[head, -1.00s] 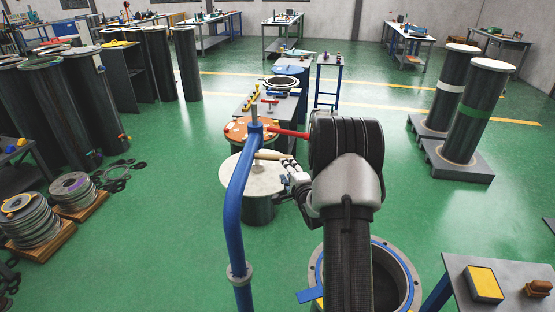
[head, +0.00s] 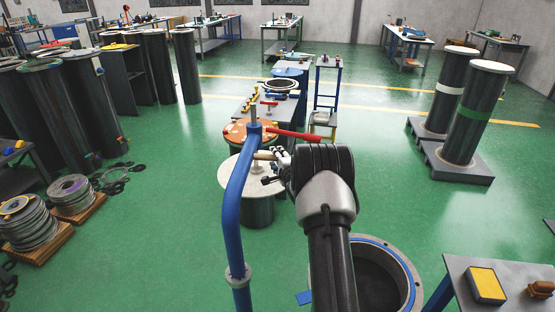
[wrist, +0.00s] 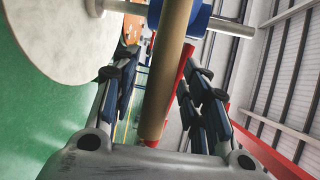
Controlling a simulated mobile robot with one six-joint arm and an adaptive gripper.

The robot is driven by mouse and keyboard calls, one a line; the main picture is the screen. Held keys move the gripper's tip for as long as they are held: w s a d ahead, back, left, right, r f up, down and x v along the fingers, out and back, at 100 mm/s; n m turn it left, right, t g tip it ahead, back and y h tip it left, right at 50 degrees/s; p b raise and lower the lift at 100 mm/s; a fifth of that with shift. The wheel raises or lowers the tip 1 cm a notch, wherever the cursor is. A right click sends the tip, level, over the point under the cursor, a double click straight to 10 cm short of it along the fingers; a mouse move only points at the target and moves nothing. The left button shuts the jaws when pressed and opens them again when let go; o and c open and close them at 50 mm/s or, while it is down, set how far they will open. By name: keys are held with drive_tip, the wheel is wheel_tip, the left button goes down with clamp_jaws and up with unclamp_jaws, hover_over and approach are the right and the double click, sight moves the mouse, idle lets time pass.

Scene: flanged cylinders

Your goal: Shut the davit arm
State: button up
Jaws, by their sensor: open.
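The davit arm (head: 233,200) is a bent blue pipe. Its end collar carries an upright steel rod above a pale round lid (head: 238,178). A tan wooden handle (head: 264,155) juts out below the collar, and a red bar (head: 293,135) points right. My gripper (head: 277,166) is open beside the handle. In the wrist view the handle (wrist: 166,75) runs between the spread fingers, with no clear grip on it. The lid (wrist: 75,40) is at left there. An open flanged cylinder (head: 408,277) stands at lower right, partly hidden by my arm.
An orange-topped cylinder (head: 236,131) and a grey bench (head: 262,105) stand behind the lid. A table with a yellow pad (head: 486,283) is at lower right. Tall cylinders stand left and right.

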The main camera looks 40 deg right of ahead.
drive_tip(key=shift+c, duration=0.3)
clamp_jaws()
idle(0.3)
